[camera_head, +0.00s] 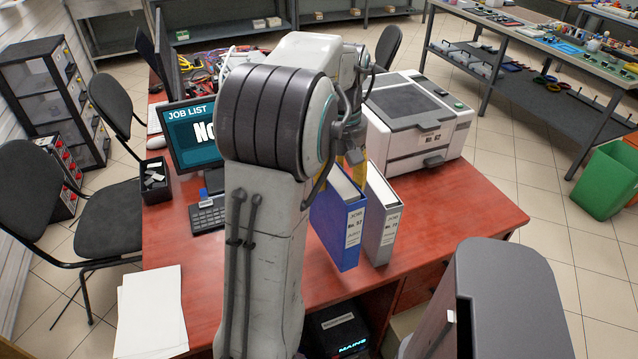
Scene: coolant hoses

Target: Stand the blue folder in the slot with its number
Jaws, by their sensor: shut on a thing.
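The blue folder (335,225) is upright over the red desk, with its white spine label facing the front right. The label seems to read No. 57, but it is small. My gripper (353,152) is at the folder's top edge, shut on it, and mostly hidden behind my arm. A grey folder (383,222) stands upright just right of the blue one, with its own number label too small to read surely. I cannot tell whether the blue folder touches the desk. No numbered slot can be made out.
A white printer (420,125) marked No. 62 stands behind the folders on the red desk (470,200). A job list monitor (195,135) and a keyboard (208,214) are left of my arm. Paper sheets (150,312) lie at the front left. The desk's right end is clear.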

